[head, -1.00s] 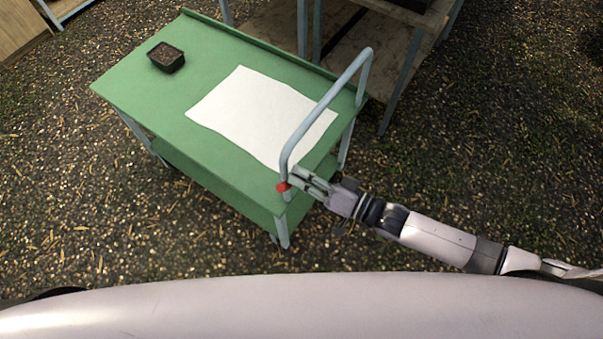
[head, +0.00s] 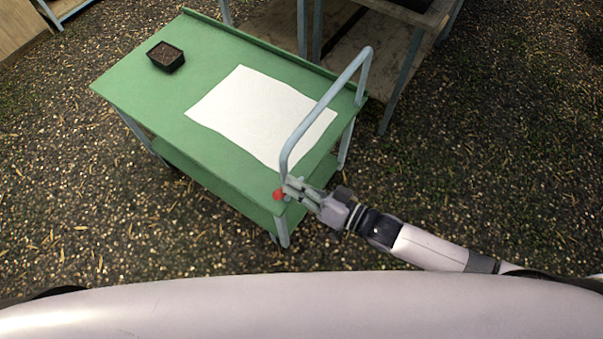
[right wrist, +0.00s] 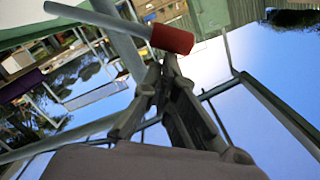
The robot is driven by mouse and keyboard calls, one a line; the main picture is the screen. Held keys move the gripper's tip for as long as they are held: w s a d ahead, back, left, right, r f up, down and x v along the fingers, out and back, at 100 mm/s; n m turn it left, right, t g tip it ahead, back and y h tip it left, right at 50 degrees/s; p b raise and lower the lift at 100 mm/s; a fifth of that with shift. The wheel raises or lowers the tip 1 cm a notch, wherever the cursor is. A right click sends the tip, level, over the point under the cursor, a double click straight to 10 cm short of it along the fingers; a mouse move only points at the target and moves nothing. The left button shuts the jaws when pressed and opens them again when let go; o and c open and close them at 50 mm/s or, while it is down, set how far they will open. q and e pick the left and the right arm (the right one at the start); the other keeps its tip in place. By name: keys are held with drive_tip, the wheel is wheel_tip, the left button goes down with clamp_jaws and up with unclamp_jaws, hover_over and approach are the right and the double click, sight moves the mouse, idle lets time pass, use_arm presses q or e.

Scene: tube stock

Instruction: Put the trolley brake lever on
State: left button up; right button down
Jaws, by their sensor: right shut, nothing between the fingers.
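The green trolley (head: 215,50) stands in front of me with a grey tubular push handle (head: 325,103). Its brake lever has a red knob (head: 278,194) at the near corner, by the foot of the handle. In the right wrist view the lever shows as a grey rod ending in a red grip (right wrist: 172,38). My right gripper (head: 289,187) is shut and empty, its fingertips right beside the red knob. In the right wrist view the closed fingertips (right wrist: 166,63) are just below the red grip; I cannot tell whether they touch it. My left gripper is out of view.
A white sheet (head: 258,108) and a black pot of soil (head: 166,57) lie on the trolley top. A wooden bench (head: 355,45) with grey legs stands behind the trolley. The gravel ground is open to the left and right.

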wheel_tip(320, 180, down, 4)
drive_tip(key=s+a+n+b, duration=0.2)
drive_tip(key=s+n, duration=0.1)
drive_tip(key=n, duration=0.1)
wheel_tip(320, 180, up, 5)
drive_tip(key=p, duration=0.5)
use_arm(q)
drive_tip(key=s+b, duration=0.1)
drive_tip(key=b, duration=0.2)
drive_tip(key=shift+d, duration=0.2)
use_arm(e)
drive_tip(key=v, duration=1)
drive_tip(key=shift+s+d, duration=0.15)
drive_tip(key=shift+s, duration=0.1)
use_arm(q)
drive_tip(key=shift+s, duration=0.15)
